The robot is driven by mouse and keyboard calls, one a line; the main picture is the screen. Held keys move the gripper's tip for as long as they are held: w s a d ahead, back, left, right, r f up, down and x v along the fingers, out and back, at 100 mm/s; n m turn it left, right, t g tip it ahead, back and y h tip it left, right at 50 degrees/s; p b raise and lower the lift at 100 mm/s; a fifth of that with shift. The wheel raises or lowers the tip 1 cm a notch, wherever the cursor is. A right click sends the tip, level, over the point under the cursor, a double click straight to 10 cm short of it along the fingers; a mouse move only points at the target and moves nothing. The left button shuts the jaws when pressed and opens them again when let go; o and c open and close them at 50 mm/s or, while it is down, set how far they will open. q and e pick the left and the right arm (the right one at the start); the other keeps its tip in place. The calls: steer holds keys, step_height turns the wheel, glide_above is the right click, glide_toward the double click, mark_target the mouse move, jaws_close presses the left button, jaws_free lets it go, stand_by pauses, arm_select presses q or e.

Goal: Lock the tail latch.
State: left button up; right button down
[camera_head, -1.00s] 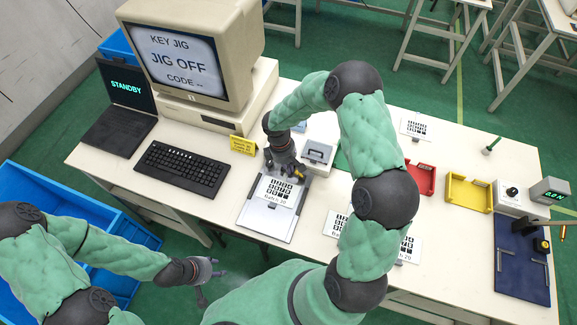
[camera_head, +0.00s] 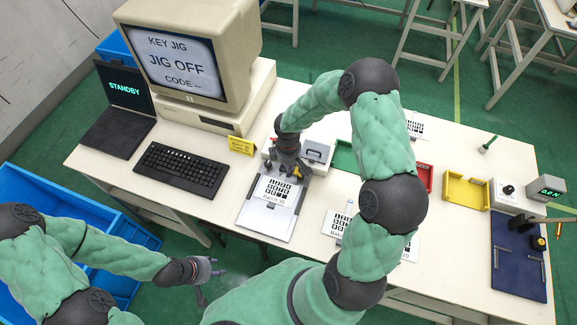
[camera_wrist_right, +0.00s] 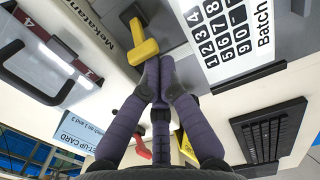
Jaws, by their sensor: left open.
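The jig (camera_head: 265,219) is a grey plate on the table with a white keypad film (camera_head: 278,190) marked Batch 20 on it. A yellow latch handle (camera_wrist_right: 142,47) stands at the jig's far end; part of it shows in the head view (camera_head: 297,172). My right gripper (camera_wrist_right: 158,82) has its purple fingers drawn together, tips at or very near the yellow handle's lower end; I cannot tell whether they touch. It covers much of the jig's far end in the head view (camera_head: 287,167). A red part (camera_wrist_right: 142,148) shows beside the fingers. My left gripper (camera_head: 207,277) is open and empty, off the table's front edge.
A grey box with a handle (camera_head: 317,152) stands close right of the jig. A keyboard (camera_head: 182,169), a monitor (camera_head: 185,55) and a yellow sign (camera_head: 241,146) are on the left. A yellow tray (camera_head: 466,190) and a blue fixture (camera_head: 519,262) are on the right.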

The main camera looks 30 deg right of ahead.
mark_target(299, 175)
steer(key=shift+s+d+r+t, duration=0.1)
steer(key=shift+r+t, duration=0.05)
steer(key=shift+t, duration=0.15)
steer(key=shift+s+d+r+t+y+p, duration=0.2)
steer(key=shift+s+d+t+y+p, duration=0.1)
steer(key=shift+y+p, duration=0.1)
steer(key=shift+s+d+r+p, duration=0.3)
steer(key=shift+s+d, duration=0.1)
steer(key=shift+s, duration=0.1)
steer(key=shift+s+d, duration=0.55)
steer(key=shift+s, duration=0.1)
steer(key=shift+r, duration=0.15)
steer(key=shift+r+p, duration=0.7)
steer(key=shift+r, duration=0.05)
